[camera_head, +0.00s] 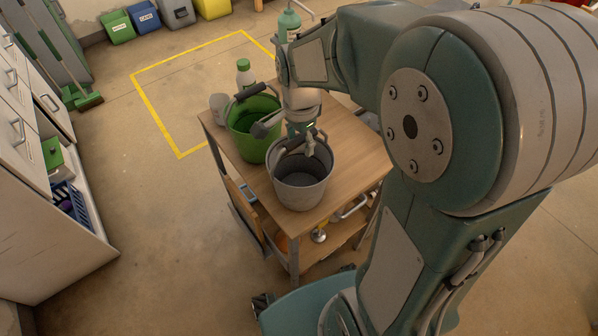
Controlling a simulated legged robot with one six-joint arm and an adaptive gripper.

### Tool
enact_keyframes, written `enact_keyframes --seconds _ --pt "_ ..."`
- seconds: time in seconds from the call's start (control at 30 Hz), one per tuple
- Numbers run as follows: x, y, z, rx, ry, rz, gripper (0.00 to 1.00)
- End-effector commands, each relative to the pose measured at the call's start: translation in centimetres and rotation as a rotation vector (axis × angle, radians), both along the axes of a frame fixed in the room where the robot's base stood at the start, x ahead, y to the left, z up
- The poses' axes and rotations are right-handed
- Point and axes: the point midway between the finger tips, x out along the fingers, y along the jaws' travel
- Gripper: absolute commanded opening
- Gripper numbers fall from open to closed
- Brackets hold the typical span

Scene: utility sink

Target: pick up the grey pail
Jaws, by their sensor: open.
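The grey pail (298,190) stands upright near the front corner of a wooden-topped cart (350,154). It looks empty, and its far rim and handle are partly covered by my gripper. My gripper (312,148) reaches down from above, with its fingers open at the pail's far rim and handle. I cannot tell whether a finger touches the handle. A green pail (248,144) with a dark handle grip stands just behind and left of the grey pail.
A white bottle with a green cap (245,73) and a grey cup (219,108) stand by the green pail. The cart top is bare to the right. Left are white cabinets (45,240) with an open drawer. Coloured bins (145,16) line the back.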

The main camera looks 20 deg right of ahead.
Motion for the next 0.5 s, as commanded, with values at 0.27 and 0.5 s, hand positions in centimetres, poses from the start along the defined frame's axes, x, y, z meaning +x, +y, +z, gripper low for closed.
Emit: enact_keyframes --seconds 0.27,0.5 --pt "0.0 0.22 -0.01 -0.002 0.0 0.001 0.12" --pt "-0.01 0.23 -0.04 -0.002 0.0 0.0 0.0"
